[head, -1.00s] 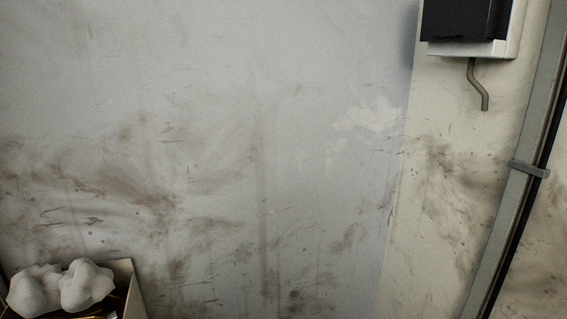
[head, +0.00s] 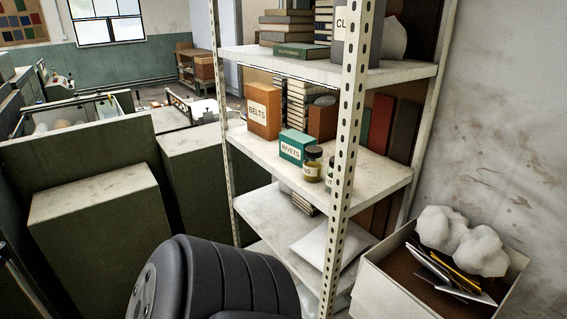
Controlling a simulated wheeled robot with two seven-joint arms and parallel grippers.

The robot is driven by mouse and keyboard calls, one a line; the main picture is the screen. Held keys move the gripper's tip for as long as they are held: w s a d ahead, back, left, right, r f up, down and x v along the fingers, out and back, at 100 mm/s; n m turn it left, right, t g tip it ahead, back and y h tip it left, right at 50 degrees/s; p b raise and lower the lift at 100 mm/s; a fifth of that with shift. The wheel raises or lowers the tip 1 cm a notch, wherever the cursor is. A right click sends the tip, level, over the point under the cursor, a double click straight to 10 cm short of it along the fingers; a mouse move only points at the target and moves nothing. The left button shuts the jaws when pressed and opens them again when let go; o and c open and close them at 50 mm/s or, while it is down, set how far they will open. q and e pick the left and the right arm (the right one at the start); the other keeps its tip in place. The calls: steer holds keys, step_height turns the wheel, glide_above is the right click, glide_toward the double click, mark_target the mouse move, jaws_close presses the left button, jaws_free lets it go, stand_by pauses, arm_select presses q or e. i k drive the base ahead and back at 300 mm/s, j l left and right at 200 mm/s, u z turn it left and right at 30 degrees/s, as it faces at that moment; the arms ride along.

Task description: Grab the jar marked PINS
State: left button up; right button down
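A small jar (head: 313,163) with a dark lid and yellowish contents stands on the middle shelf board, right of the teal RIVETS box. Its label is too small to read surely. A second jar (head: 330,172) stands just right of it, partly hidden by the shelf's front post. I cannot tell which jar is marked PINS. Neither of my grippers shows in the head view. A dark grey rounded part, likely of my arm, fills the bottom centre.
The metal shelf rack (head: 352,130) has a perforated front post. An orange BELTS box (head: 264,108) and the RIVETS box (head: 297,146) crowd the jars' left. An open carton (head: 385,283) stands at lower right, green cabinets (head: 95,225) at left.

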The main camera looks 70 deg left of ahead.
mark_target(313, 165)
steer(key=k+j+u, duration=0.15)
steer(key=j, duration=0.75)
steer(key=k+j+u, duration=0.2)
steer(key=j, duration=0.7)
steer(key=j+u, duration=0.15)
steer(key=j, duration=0.75)
